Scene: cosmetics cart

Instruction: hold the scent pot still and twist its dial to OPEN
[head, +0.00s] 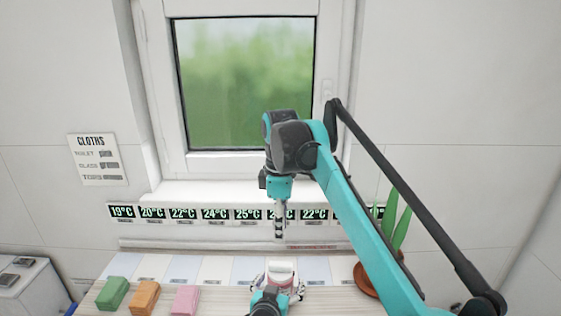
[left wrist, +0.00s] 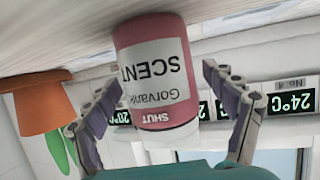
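The scent pot (head: 282,270) stands near the shelf's front in the head view, pink with a white top. In the left wrist view it appears upside down, with a white SCENT label (left wrist: 158,75). The word SHUT shows on the pink band beside its white end (left wrist: 175,138). My left gripper (head: 279,285) is open, with a finger on either side of the pot; a gap shows between the pot and one finger in the wrist view (left wrist: 162,76). My right gripper (head: 280,235) points down above and behind the pot, apart from it. Its finger opening is unclear.
Green (head: 112,293), orange (head: 145,297) and pink (head: 185,299) cloths lie to the left. A potted plant (head: 368,281) stands to the right, partly behind my right arm. A row of temperature displays (head: 184,213) runs along the back below the window.

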